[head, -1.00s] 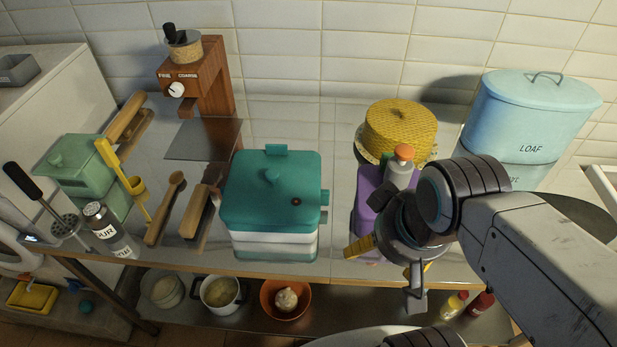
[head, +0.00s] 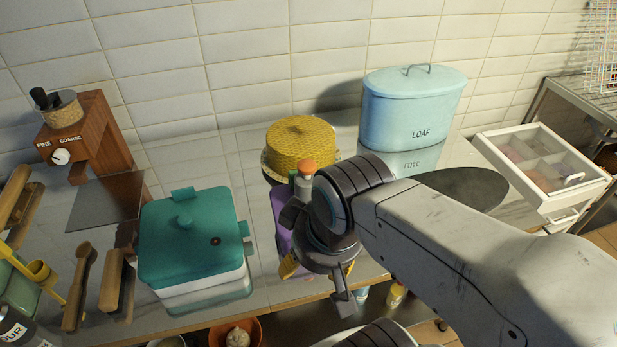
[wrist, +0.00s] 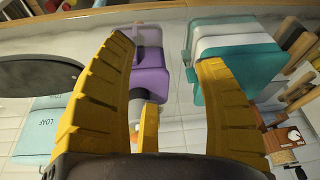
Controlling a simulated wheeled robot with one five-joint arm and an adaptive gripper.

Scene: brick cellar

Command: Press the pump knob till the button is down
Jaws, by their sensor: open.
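A teal-lidded container (head: 165,255) with a white lower body stands on the counter, left of my gripper. In the wrist view, the purple container (wrist: 152,75) shows between the yellow fingers, with the teal container (wrist: 258,66) beyond the right finger. No contact is visible.
A yellow woven round thing (head: 300,145) and a blue LOAF bin (head: 412,110) stand behind. A wooden grinder (head: 90,140) and wooden-handled tools (head: 80,285) are at left. A white drawer unit (head: 545,170) is at right. The space above the teal lid is clear.

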